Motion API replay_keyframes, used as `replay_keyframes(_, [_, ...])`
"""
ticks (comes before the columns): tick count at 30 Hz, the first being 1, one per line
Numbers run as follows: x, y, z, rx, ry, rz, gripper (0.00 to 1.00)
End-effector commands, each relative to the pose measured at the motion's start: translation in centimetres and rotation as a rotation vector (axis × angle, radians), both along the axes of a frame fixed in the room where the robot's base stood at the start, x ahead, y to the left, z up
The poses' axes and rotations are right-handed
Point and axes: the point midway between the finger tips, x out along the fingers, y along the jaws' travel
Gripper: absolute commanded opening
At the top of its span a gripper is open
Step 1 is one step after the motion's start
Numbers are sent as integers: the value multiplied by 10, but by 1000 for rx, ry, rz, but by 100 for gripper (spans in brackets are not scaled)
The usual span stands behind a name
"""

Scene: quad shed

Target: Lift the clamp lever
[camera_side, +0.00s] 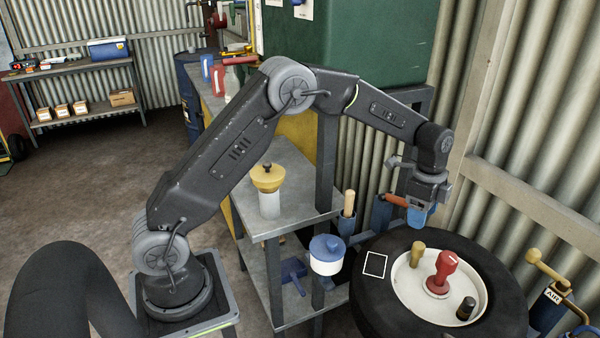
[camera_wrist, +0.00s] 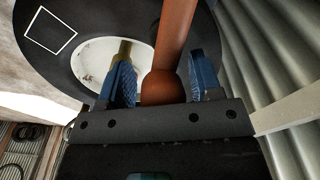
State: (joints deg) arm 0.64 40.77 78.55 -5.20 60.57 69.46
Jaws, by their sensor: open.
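An orange-brown rod with a rounded end, which looks like the clamp lever (camera_wrist: 172,50), runs up the wrist view from between my jaws. In the side view the lever (camera_side: 394,200) sticks out leftward beside my gripper (camera_side: 418,214). In the wrist view my gripper (camera_wrist: 160,80) is open, with one blue finger on each side of the lever's rounded end. The lever's mount is hidden.
Below my gripper lies a black tyre (camera_side: 378,298) with a white hub (camera_side: 410,285). On the hub stand a red-handled piece (camera_side: 444,268), a brass piece (camera_side: 417,252) and a black knob (camera_side: 466,308). The corrugated wall (camera_side: 500,110) is close on the right. A grey shelf (camera_side: 298,216) stands left.

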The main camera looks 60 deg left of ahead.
Motion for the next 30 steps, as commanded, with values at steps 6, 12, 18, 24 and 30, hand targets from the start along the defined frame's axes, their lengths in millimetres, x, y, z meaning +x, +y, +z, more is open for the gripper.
replay_keyframes(6, [1,-2,18,82,-5,3,59])
replay_keyframes(12, [0,-2,56,80,-2,1,59])
replay_keyframes(18, [0,-2,93,79,-1,1,59])
replay_keyframes(24, [0,-2,126,79,-1,1,59])
replay_keyframes(30, [-22,0,151,75,-34,92,59])
